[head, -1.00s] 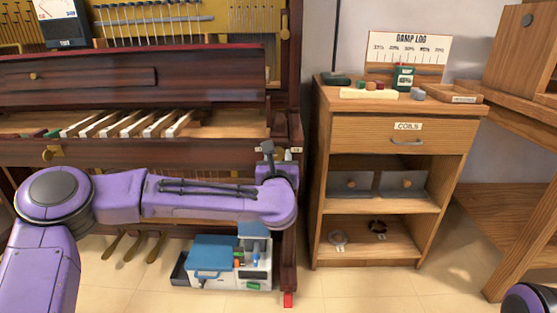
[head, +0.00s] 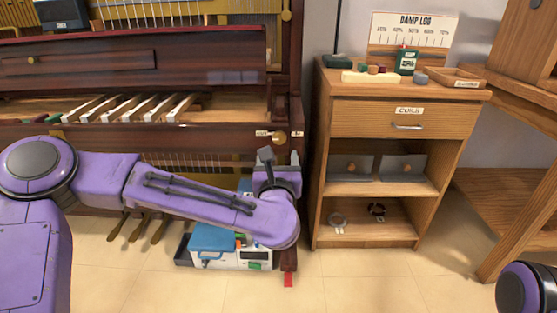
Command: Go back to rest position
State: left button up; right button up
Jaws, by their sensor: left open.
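My left arm is purple and reaches from the left across the piano's lower front. My left gripper (head: 265,157) points up and away in front of the lower right of the dark wooden piano (head: 150,140). It looks empty; the jaws are small and dark, seen from behind the wrist. The piano keys (head: 125,107), a few white and brown ones, lie up and left of the gripper, clear of it. My right gripper is out of view; only a piece of my right arm shows at the lower right corner.
A white toolbox with a blue lid (head: 212,238) stands on the floor, partly behind my left wrist. A wooden cabinet (head: 395,120) bearing small items and a damp log card (head: 413,30) stands right. A wooden bench (head: 515,130) is at far right. Floor between is clear.

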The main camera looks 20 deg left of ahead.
pick_arm(q)
jog(key=shift+v, duration=1.05)
